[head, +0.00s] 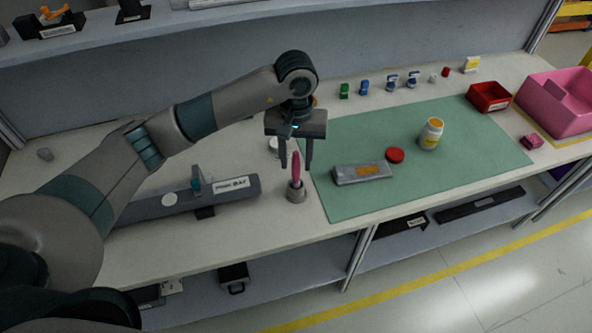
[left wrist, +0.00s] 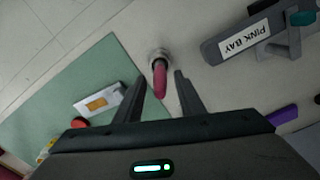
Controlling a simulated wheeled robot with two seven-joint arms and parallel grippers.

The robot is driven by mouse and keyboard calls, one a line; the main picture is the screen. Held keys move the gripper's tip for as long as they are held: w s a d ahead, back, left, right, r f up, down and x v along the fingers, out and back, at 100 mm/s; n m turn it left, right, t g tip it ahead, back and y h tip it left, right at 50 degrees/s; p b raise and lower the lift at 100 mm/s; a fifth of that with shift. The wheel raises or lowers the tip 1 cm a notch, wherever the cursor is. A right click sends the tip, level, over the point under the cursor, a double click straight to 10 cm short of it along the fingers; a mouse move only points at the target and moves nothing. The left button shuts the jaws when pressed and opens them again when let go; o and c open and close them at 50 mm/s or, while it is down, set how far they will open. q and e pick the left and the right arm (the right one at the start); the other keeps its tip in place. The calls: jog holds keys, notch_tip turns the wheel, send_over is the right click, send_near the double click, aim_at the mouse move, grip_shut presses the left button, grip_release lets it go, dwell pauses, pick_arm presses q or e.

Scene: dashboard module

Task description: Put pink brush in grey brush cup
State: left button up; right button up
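The pink brush (head: 296,167) stands upright in the small grey cup (head: 297,194) on the bench, left of the green mat. My left gripper (head: 297,166) is above the cup, pointing down, with its fingers apart on either side of the brush's upper part. In the left wrist view the pink brush (left wrist: 160,79) shows between the spread fingertips (left wrist: 160,77) with gaps on both sides, and its lower end is in the grey cup (left wrist: 160,54). My right gripper is not in view.
A grey bay labelled "PINK BAY" (head: 232,187) lies left of the cup. On the green mat (head: 450,175) are a grey box with an orange label (head: 361,174), a red lid (head: 395,155) and a yellow-labelled jar (head: 431,133). Red (head: 489,96) and pink (head: 552,103) bins stand right.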

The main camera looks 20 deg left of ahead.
pick_arm(q)
notch_tip(320, 180, up, 7)
jog(key=b, duration=0.2)
jog(key=shift+r+b, duration=0.2)
jog(key=shift+b, duration=0.1)
jog(key=shift+r, duration=0.15)
dwell(0.5)
